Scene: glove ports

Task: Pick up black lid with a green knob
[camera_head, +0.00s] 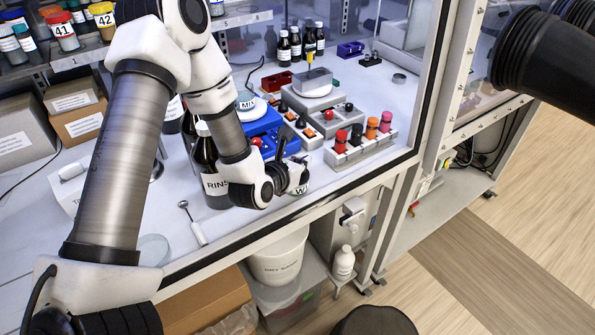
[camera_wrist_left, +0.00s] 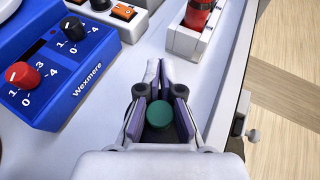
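A green round knob (camera_wrist_left: 160,114) shows in the left wrist view, between the two fingers of my left gripper (camera_wrist_left: 160,95). The dark area just below the knob may be the black lid, but the fingers and gripper body hide most of it. The fingers stand apart, one on each side of the knob; whether they press on it I cannot tell. In the head view my left gripper (camera_head: 298,178) is low over the bench near its front edge, right of the RINSE bottle (camera_head: 208,165). A small labelled jar (camera_head: 299,190) shows partly beneath it. My right gripper is out of view.
A blue Wexmere device (camera_wrist_left: 60,65) with knobs stands left of the gripper. A rack with red and orange caps (camera_head: 360,148) stands to the right. The bench front edge (camera_head: 345,190) is close by. A black glove sleeve (camera_head: 540,55) hangs at upper right.

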